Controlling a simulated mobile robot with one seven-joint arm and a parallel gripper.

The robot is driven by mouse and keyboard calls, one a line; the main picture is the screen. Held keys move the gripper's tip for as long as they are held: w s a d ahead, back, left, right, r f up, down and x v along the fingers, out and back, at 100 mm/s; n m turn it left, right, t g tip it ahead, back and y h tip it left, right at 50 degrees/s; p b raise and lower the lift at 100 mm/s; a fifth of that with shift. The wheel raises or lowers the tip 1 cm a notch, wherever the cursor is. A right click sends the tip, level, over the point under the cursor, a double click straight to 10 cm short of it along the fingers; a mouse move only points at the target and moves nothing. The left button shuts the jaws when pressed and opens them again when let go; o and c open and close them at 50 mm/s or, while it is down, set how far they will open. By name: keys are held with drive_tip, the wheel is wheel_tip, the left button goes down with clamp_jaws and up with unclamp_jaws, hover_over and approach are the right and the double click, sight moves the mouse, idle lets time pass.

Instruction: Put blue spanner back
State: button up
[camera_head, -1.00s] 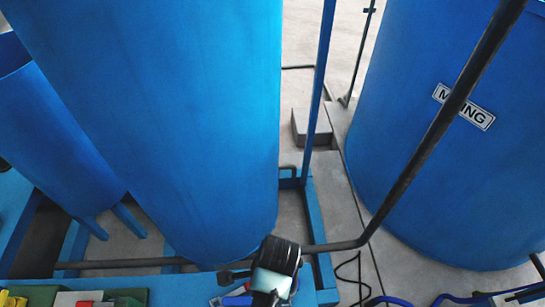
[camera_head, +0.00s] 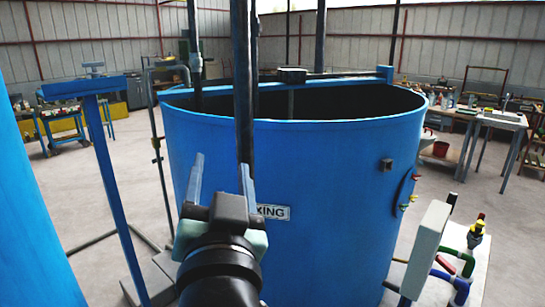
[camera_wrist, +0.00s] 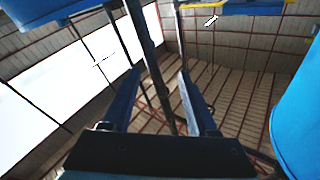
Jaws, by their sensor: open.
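I cannot make out the blue spanner in either view now. My gripper (camera_head: 220,166) is raised in front of the large blue tank marked "MIXING" (camera_head: 330,220), fingers pointing up. Its two blue-grey fingers stand apart, and nothing shows between them but the background and a dark upright pipe behind. In the wrist view my gripper (camera_wrist: 160,75) is also open and empty, facing the wall and roof of the hall.
A blue stand (camera_head: 112,180) and another blue tank (camera_head: 32,210) are at left. A grey box (camera_head: 428,240) with coloured hoses stands at right front. A workbench (camera_head: 498,120) is at far right, and a blue trolley (camera_head: 62,128) at far left. Open floor lies between.

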drive_tip(key=s+d+r+n+t+h, duration=0.1)
drive_tip(key=s+d+r+t, duration=0.2)
drive_tip(key=s+r, duration=0.3)
drive_tip(key=s+d+r+n+t+h, duration=0.1)
drive_tip(key=s+d+r+t, duration=0.3)
drive_tip(key=r, duration=0.8)
drive_tip(key=shift+s+r+t+h, duration=0.15)
drive_tip(key=shift+s+t+h, duration=0.15)
drive_tip(key=shift+s+h, duration=0.55)
drive_tip(key=shift+s+d+y, duration=0.1)
drive_tip(key=shift+s+y, duration=0.15)
